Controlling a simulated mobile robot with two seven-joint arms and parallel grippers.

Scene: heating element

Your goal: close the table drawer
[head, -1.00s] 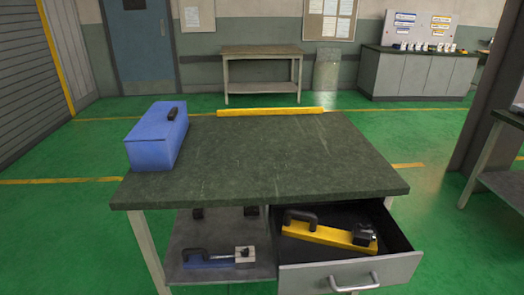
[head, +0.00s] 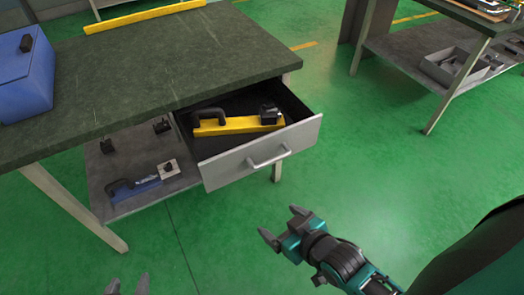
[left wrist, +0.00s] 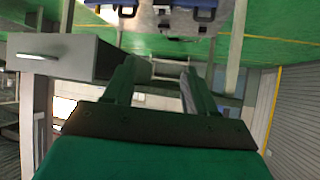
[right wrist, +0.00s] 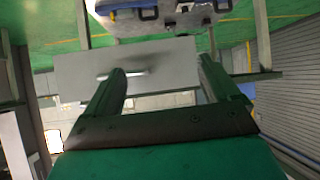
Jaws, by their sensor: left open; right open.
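The table drawer (head: 235,168) is pulled out from under the dark green table top, with a yellow tool (head: 240,125) lying inside. Its grey front carries a bar handle (head: 269,158). The drawer front also shows in the left wrist view (left wrist: 78,58) and, with the handle, in the right wrist view (right wrist: 160,60). My right gripper (head: 281,224) is open and empty, in front of and below the handle, apart from it. My left gripper (head: 128,286) shows only its fingertips at the bottom edge; it is open and empty, apart from the drawer.
The table (head: 140,75) bears a blue box (head: 22,75) and a yellow bar (head: 140,17). A lower shelf (head: 100,170) holds a blue-handled tool (head: 140,184). Another table (head: 400,50) with a grey tray stands at the right. The green floor between is clear.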

